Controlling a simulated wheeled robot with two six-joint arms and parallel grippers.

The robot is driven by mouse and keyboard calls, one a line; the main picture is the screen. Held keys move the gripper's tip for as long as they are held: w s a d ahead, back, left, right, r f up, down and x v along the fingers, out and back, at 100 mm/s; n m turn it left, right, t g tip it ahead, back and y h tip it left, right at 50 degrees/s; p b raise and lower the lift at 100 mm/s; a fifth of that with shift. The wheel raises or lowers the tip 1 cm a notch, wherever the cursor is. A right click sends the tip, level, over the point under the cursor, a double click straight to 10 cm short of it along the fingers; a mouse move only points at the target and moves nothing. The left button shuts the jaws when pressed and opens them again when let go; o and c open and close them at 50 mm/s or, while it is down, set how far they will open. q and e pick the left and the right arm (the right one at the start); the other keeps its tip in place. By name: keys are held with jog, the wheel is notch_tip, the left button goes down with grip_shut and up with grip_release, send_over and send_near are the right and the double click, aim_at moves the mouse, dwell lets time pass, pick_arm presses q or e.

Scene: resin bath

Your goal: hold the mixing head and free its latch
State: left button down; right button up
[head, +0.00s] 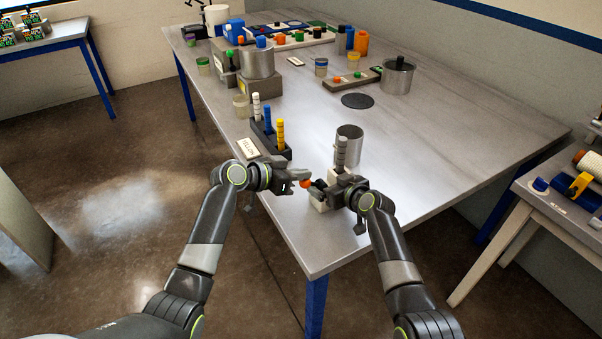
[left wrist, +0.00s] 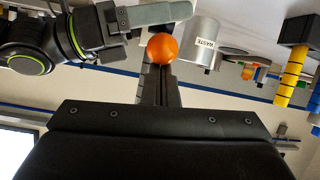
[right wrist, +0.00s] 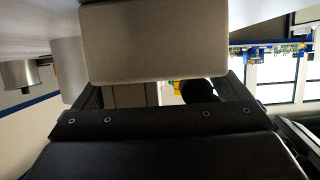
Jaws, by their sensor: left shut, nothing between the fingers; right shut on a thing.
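My right gripper (head: 334,190) is shut on the pale block, which fills the right wrist view between the fingers (right wrist: 140,42). An orange ball knob (head: 305,183), apparently the latch's, sticks out on its left side. My left gripper (head: 300,175) is shut and empty, its tips right at the knob. In the left wrist view the knob (left wrist: 162,48) lies just past the fingertips (left wrist: 157,75); contact cannot be told.
A metal cup labelled WASTE (head: 349,145) stands just behind the mixing head. A rack (head: 266,140) with white, blue and yellow ribbed sticks is to the left. A black disc (head: 357,100) and lidded pot (head: 398,75) stand farther back. The table's right side is clear.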

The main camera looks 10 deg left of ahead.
pick_arm(q)
jog(key=shift+s+a+f, duration=0.15)
jog(key=shift+a+f, duration=0.15)
jog(key=shift+f, duration=0.3)
pick_arm(e)
jog(key=shift+w+d+r, duration=0.1)
jog(key=shift+d, duration=0.1)
jog(key=shift+a, duration=0.15)
pick_arm(q)
jog(key=f+v, duration=0.2)
jog(key=v, duration=0.7)
jog(key=shift+s+a, duration=0.4)
jog(key=shift+r, duration=0.1)
pick_arm(e)
jog(key=o, duration=0.9)
jog(key=shift+c, duration=0.2)
